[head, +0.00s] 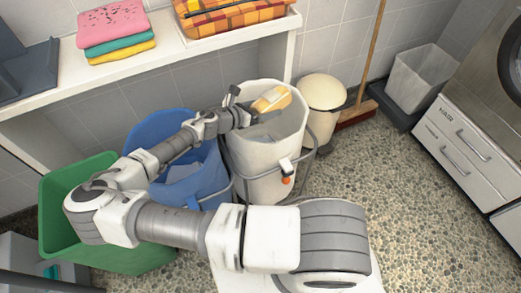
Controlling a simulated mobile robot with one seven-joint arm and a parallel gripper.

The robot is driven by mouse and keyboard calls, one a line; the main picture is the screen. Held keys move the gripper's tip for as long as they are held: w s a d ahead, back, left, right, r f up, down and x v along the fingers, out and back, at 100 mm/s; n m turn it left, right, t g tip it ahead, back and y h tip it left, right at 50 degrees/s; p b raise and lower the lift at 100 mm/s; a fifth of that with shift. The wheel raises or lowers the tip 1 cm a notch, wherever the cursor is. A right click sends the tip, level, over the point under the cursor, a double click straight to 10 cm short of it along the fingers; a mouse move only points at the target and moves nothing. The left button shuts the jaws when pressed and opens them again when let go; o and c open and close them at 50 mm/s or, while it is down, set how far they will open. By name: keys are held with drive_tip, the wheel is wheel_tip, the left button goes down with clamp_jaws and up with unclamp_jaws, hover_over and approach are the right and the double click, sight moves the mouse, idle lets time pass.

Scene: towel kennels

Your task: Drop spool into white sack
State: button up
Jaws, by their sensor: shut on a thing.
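The white sack (250,150) stands upright on the pebbled floor, open at the top, right of a blue sack. My gripper (252,106) is over the left part of the white sack's mouth. It is shut on the spool (271,99), a yellow and cream roll, which is tilted above the sack's opening near the back rim. How far the spool is above the rim is hard to tell. The gripper's fingers are small and partly hidden by the spool.
A blue sack (185,195) and a green bin (110,247) stand to the left, under my arm. A cream lidded bin (323,103), a broom (355,113) and a grey bin (417,80) stand to the right. A white shelf (165,62) with folded towels (117,36) is behind. Floor at right is clear.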

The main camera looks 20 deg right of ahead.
drive_tip(key=shift+f+b, duration=0.75)
drive_tip(key=shift+f, duration=0.3)
drive_tip(key=o, duration=1.2)
drive_tip(key=p+v, duration=0.5)
drive_tip(key=v, duration=1.2)
drive_tip(key=shift+a+r, duration=0.15)
